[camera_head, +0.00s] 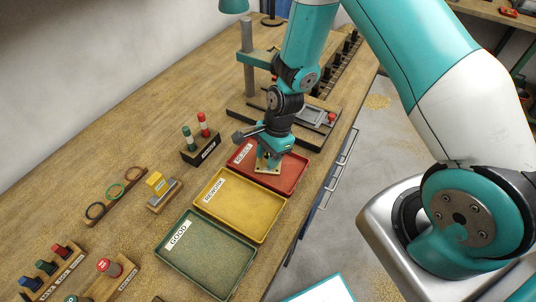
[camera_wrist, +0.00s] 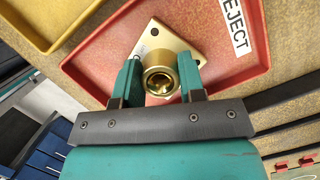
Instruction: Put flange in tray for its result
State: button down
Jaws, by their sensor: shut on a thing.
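My gripper (camera_head: 266,153) is shut on the brass flange (camera_head: 265,168), which has a square plate and a round hollow hub. In the wrist view both green fingers of my gripper (camera_wrist: 160,82) press on the hub of the flange (camera_wrist: 152,42), with the plate beyond them. The tray also fills the middle of the wrist view (camera_wrist: 100,62). I cannot tell whether the plate touches the tray floor. The yellow REWORK tray (camera_head: 241,208) and green GOOD tray (camera_head: 206,256) are empty.
A block with green and red markers (camera_head: 205,149) stands left of the red tray. A drill stand (camera_head: 246,65) is behind it. A small yellow block on a holder (camera_head: 160,187) and a rack of rings (camera_head: 116,197) sit on the left. The bench edge runs along the right.

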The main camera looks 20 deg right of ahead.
jog(key=shift+f, duration=0.1)
jog(key=c, duration=0.7)
grip_release()
